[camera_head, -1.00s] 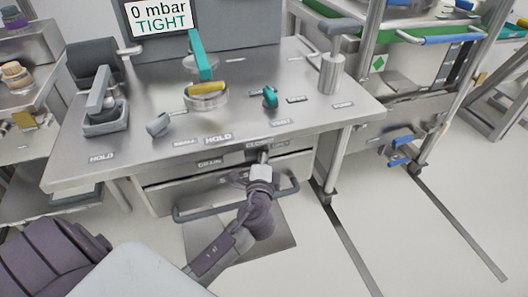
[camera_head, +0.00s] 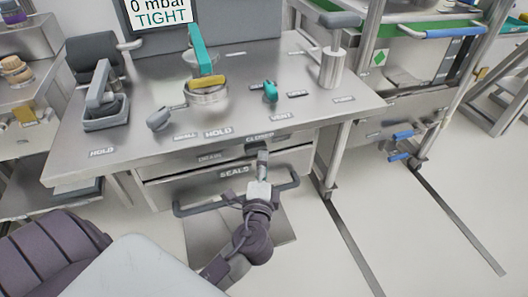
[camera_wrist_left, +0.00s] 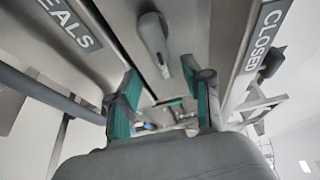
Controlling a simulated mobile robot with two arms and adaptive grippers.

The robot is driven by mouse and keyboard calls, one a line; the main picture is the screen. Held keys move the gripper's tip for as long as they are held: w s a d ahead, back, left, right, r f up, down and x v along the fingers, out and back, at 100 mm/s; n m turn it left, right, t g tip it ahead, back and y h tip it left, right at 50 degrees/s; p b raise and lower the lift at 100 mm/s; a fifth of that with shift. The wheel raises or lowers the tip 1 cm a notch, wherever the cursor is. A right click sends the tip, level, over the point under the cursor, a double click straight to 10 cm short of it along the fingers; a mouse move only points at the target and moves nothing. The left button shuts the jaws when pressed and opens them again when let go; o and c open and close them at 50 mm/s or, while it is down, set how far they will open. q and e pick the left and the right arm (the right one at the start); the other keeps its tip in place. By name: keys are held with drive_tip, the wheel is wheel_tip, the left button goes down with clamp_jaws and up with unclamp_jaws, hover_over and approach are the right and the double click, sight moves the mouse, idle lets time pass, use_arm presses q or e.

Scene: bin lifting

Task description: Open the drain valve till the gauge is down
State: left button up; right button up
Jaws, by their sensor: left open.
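The wall display (camera_head: 160,12) reads "0 mbar TIGHT". The front edge of the bench carries a "DRAIN" label (camera_head: 208,157) and a "CLOSED" label (camera_head: 258,138), which also shows in the left wrist view (camera_wrist_left: 264,36). My left gripper (camera_head: 263,152) is at the bench front, just below the "CLOSED" label. In the left wrist view its green-padded fingers (camera_wrist_left: 162,98) are apart and empty. A grey lever (camera_wrist_left: 153,38) shows beyond and between them, seemingly not touched; in the head view it is hidden. My right gripper is not in view.
A "SEALS" drawer (camera_head: 233,172) with a grey bar handle (camera_head: 205,207) lies below the bench edge, close to my left arm. On the bench top (camera_head: 100,160) stand a teal lever (camera_head: 200,50), a small teal knob (camera_head: 270,90) and a grey post (camera_head: 333,68).

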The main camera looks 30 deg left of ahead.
use_arm(q)
drive_tip(key=v, duration=0.5)
drive_tip(key=shift+s, duration=0.15)
